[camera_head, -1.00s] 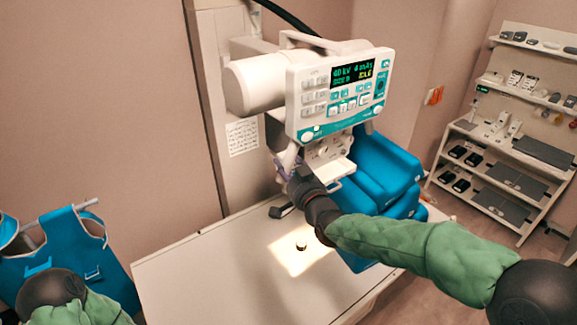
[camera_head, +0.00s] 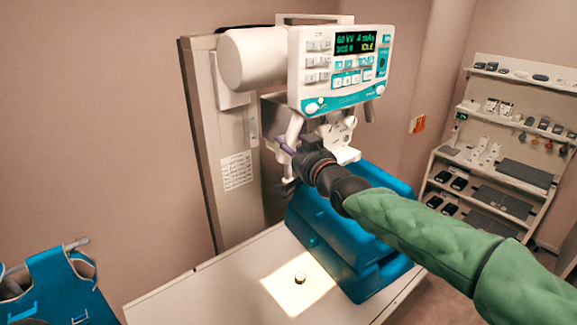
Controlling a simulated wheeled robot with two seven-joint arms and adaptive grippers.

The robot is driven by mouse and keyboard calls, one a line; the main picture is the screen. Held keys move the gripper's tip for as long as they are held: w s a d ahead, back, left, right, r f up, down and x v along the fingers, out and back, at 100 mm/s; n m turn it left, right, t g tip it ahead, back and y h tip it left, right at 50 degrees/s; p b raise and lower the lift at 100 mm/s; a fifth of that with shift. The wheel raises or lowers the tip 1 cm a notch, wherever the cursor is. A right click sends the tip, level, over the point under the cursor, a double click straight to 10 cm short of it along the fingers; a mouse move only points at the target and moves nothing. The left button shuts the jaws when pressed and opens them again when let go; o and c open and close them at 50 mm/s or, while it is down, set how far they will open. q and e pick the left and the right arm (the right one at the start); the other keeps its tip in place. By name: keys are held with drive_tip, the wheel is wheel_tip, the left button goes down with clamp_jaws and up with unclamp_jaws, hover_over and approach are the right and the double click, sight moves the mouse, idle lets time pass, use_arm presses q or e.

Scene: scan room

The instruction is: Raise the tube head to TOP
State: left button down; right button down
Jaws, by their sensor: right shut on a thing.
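The tube head (camera_head: 255,68) is a cream housing with a teal-trimmed control panel (camera_head: 340,98), whose screen reads 60 kV, 4 mAs and IDLE. It is mounted on a tall column (camera_head: 225,150) behind the table. My right gripper (camera_head: 287,165) is just below the panel, shut on a part under the tube head, which looks like a handle. My own gripper and wrist hide most of the grip. My left gripper is not in view.
A white table (camera_head: 215,275) stands below, with a bright light patch (camera_head: 285,292) and a small round object (camera_head: 300,278) on it. Blue cushions (camera_head: 350,250) are stacked at its right. A blue apron (camera_head: 60,285) hangs at lower left. A loaded shelf rack (camera_head: 480,165) stands at right.

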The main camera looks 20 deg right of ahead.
sight(293, 131)
drive_tip(key=shift+r+p, duration=0.6)
drive_tip(key=shift+r, duration=1.35)
drive_tip(key=shift+f, duration=0.1)
drive_tip(key=c, duration=0.7)
unclamp_jaws()
drive_tip(key=shift+s, duration=0.1)
drive_tip(key=s, duration=0.4)
drive_tip(key=s+d, duration=0.1)
drive_tip(key=s, duration=0.6)
drive_tip(key=shift+s+d, duration=0.3)
drive_tip(key=shift+s, duration=0.05)
